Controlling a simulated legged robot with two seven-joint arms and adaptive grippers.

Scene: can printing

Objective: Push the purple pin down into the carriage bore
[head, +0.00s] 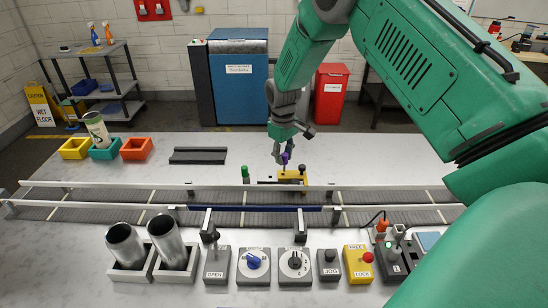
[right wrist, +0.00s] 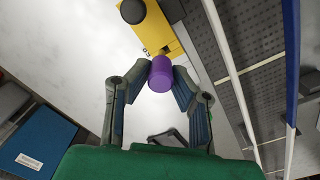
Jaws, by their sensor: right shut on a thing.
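The purple pin (head: 285,157) is held upright between the fingertips of my right gripper (head: 281,153), just above or at the yellow carriage (head: 291,178). In the right wrist view the purple pin (right wrist: 160,75) sits between both fingers of the right gripper (right wrist: 161,82), over the near edge of the yellow carriage (right wrist: 152,28). The carriage bore is hidden, so I cannot tell how deep the pin stands in it. My left gripper is not in view.
A green pin (head: 245,174) stands left of the carriage. A rail and conveyor (head: 110,197) run across in front. Two metal cans (head: 168,242) and a row of control boxes (head: 253,265) stand nearer. The white table left of the gripper is mostly clear.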

